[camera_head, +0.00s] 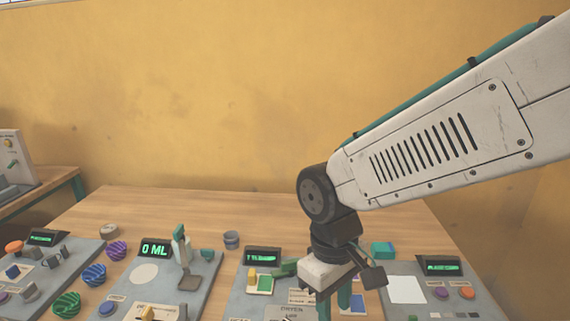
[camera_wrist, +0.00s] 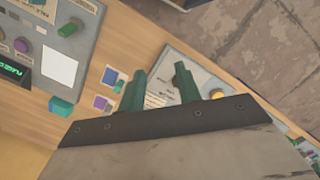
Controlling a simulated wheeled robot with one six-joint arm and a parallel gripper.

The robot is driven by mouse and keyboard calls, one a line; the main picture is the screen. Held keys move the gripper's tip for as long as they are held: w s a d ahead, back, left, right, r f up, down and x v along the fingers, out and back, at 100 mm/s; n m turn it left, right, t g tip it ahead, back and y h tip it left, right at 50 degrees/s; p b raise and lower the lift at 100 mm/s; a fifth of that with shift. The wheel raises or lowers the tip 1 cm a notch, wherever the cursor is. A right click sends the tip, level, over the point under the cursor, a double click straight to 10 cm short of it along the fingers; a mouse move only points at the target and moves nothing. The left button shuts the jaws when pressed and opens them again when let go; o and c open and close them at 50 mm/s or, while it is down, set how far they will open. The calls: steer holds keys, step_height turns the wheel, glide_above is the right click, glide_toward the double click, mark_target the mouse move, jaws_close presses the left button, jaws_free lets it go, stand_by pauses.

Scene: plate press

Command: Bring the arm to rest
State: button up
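My arm reaches in from the upper right of the head view and bends down at a dark joint. My gripper (camera_head: 341,303) hangs low over the right middle of the table, in front of a grey panel labelled "DRYER" (camera_head: 292,309). In the wrist view its two green fingers (camera_wrist: 160,86) stand apart, with no object held between them. A panel with a white label lies behind and below the fingers there. Whether the fingertips touch anything is hard to tell.
The wooden table (camera_head: 205,205) carries several grey control panels, including one with a "0 ML" display (camera_head: 155,249) and a right panel with a white square (camera_head: 407,289). Striped balls (camera_head: 94,274) sit at left. A teal block (camera_head: 383,249) stands near my gripper. The table's back strip is clear.

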steer(key=s+d+r+m+t, duration=0.1)
steer(key=s+d+r+m, duration=0.3)
steer(key=d, duration=0.5)
steer(key=s+d+r+m+t, duration=0.1)
steer(key=s+d+r+m, duration=0.3)
steer(key=d, duration=0.5)
steer(key=shift+s+d+r+t+y, duration=0.2)
steer(key=shift+s+r+t+y, duration=0.1)
steer(key=shift+s+r+y, duration=0.25)
steer(key=shift+s+d+f, duration=0.1)
stand_by(3.2)
